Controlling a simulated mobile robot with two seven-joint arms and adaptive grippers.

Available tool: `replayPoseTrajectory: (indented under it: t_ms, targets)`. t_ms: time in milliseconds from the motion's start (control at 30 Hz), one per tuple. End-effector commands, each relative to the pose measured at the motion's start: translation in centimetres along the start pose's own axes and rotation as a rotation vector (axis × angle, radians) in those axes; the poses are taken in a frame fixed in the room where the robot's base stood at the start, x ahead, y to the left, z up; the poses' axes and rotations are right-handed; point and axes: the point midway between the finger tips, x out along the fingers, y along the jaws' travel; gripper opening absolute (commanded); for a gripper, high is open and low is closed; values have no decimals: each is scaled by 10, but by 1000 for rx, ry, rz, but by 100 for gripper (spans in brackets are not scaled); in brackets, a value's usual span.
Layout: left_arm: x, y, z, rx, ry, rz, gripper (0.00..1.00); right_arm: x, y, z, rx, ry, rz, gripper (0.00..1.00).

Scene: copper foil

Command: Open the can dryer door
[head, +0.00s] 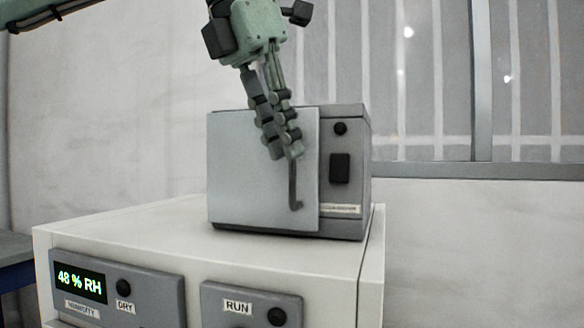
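The can dryer (345,200) is a grey box on top of a pale cabinet. Its light grey door (235,175) covers most of the front and looks closed. A dark vertical handle (294,185) sits near the door's right edge, and its upper part is hidden behind my fingers. My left gripper (291,152) comes down from above, with its fingertips in front of the door at the handle's upper part. The fingers look close together, but I cannot tell whether they grip the handle. My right gripper is not in view.
The dryer has a black knob (340,128) and a black switch (340,168) right of the door. The cabinet (150,228) carries a humidity display (81,283) reading 48 % RH and a RUN panel (237,293). Its top is clear left of the dryer. A window stands behind, right.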

Motion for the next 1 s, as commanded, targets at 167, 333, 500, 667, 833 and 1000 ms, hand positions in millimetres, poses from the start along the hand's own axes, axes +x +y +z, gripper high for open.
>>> replayPoseTrajectory:
  t_ms: [167, 333, 500, 667, 833, 1000]
  targets:
    - [28, 0, 0, -1, 3, -1, 17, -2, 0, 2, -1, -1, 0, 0]
    - [42, 0, 0, -1, 1, 0, 17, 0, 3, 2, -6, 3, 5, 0]
    - [44, 0, 0, -1, -1, -1, 17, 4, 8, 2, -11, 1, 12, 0]
    - [44, 0, 0, -1, 0, -1, 12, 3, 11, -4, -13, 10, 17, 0]
    - [44, 0, 0, -1, 0, -1, 0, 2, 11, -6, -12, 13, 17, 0]
    - [44, 0, 0, -1, 0, 0, 0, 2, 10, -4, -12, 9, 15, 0]
